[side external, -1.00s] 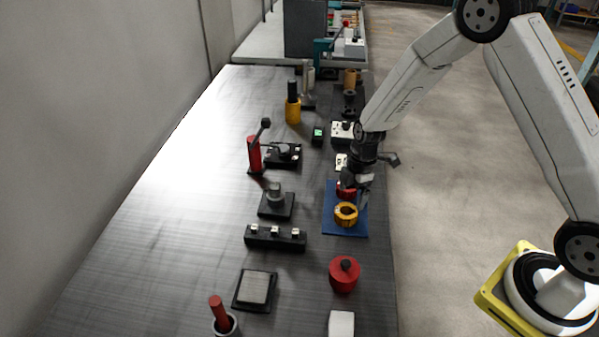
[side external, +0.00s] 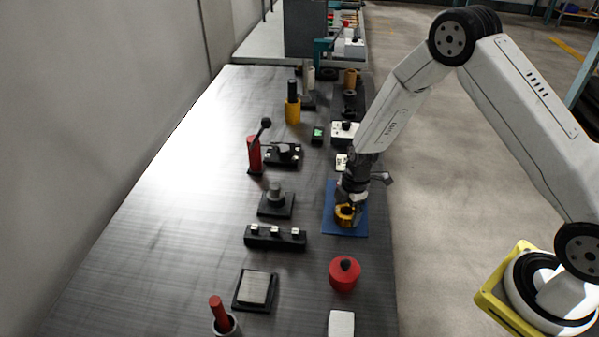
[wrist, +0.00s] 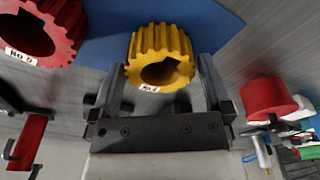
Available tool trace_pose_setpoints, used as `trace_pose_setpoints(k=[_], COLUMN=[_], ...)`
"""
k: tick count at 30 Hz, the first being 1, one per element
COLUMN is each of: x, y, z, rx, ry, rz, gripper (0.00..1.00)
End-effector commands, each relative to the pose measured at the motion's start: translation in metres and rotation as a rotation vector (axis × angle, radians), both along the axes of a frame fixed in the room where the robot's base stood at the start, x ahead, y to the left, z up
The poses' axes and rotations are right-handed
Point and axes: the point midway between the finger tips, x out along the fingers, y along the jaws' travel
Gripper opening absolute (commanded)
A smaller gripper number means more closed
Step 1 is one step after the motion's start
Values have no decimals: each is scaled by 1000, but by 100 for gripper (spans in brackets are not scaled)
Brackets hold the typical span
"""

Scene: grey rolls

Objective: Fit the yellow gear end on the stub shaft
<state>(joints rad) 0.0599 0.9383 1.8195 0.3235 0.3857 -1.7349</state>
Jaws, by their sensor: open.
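The yellow gear (side external: 345,218) stands on the blue mat (side external: 347,230), and its toothed rim and keyed bore show in the wrist view (wrist: 181,50). My gripper (side external: 346,212) is over the gear, pointing down. In the wrist view my open fingers (wrist: 161,65) are on either side of the gear, with a gap visible at least on the right. A grey stub shaft (side external: 275,190) stands upright on a dark square base, left of the mat. A red gear (wrist: 40,32) lies beside the yellow one in the wrist view; my gripper mostly hides it in the side view.
A black bar with several pale blocks (side external: 275,238) lies before the stub base. A red lidded pot (side external: 344,274) stands in front of the mat. A red post with a black lever (side external: 255,153) stands behind the stub. The left of the bench is clear.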

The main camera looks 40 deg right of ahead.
Motion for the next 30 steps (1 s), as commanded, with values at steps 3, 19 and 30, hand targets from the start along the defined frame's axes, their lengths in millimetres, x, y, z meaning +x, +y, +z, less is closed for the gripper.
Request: trace_pose_setpoints(k=[3,19,30], x=[0,0,0], y=[1,1,1], z=[-8,-10,-10], rx=[0,0,0], ry=[0,0,0], rz=[0,0,0], gripper=[100,100,2])
